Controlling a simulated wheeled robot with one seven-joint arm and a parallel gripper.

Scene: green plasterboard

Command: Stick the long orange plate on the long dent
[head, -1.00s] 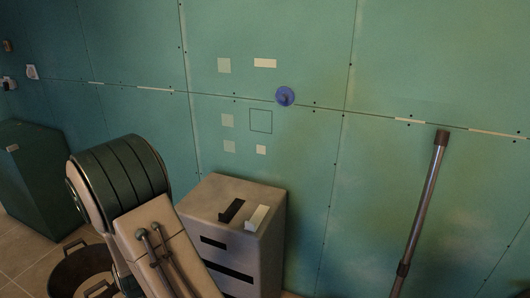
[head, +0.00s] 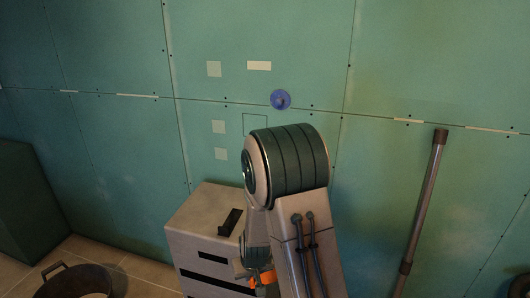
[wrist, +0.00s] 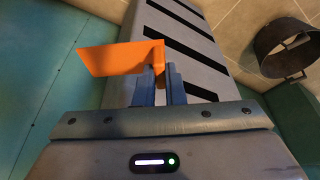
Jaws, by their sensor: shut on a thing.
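My gripper (wrist: 160,80) is shut on the orange plate (wrist: 118,58) in the wrist view; the plate has a bent edge between the blue fingers and extends to the left. In the head view a bit of the orange plate (head: 264,279) shows low beside the grey cabinet, mostly behind my arm. On the green wall, a long pale rectangle (head: 259,65), likely the long dent, lies at the upper middle. Pale squares (head: 214,69) sit to its left and below. A thin square outline (head: 255,124) is partly hidden by my arm.
A blue disc (head: 280,99) is on the wall right of the outline. The grey cabinet (head: 190,222) with black slots has a dark piece (head: 230,222) on top. A grey pole (head: 423,205) leans at right. A dark bucket (head: 75,282) stands on the floor at left.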

